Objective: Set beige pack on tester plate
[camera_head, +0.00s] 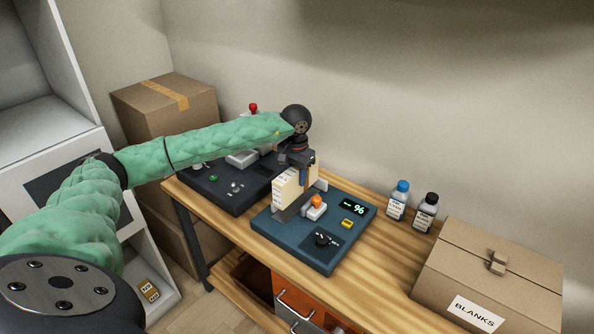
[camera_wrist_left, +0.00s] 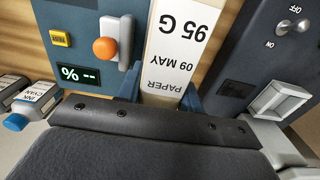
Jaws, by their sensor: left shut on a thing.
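The beige pack (camera_head: 287,190) is upright in my left gripper (camera_head: 303,173), which is shut on its upper part. The tester (camera_head: 333,213) is a teal-blue box with a % display, an orange knob and a dark dial. The pack is over the dark tester plate (camera_head: 285,216) at the tester's left side; I cannot tell whether its bottom touches the plate. In the left wrist view the pack (camera_wrist_left: 174,50) shows its PAPER 09 MAY 95 G label between the blue fingers (camera_wrist_left: 163,92). The tester (camera_wrist_left: 70,35) is beside it. My right gripper is out of view.
A dark machine (camera_head: 228,187) with a red-topped lever stands left of the tester, under my left arm. A blue-capped bottle (camera_head: 398,202), a black-capped bottle (camera_head: 425,214) and a BLANKS carton (camera_head: 490,275) are to the right. Bare wood (camera_head: 378,255) lies between tester and carton.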

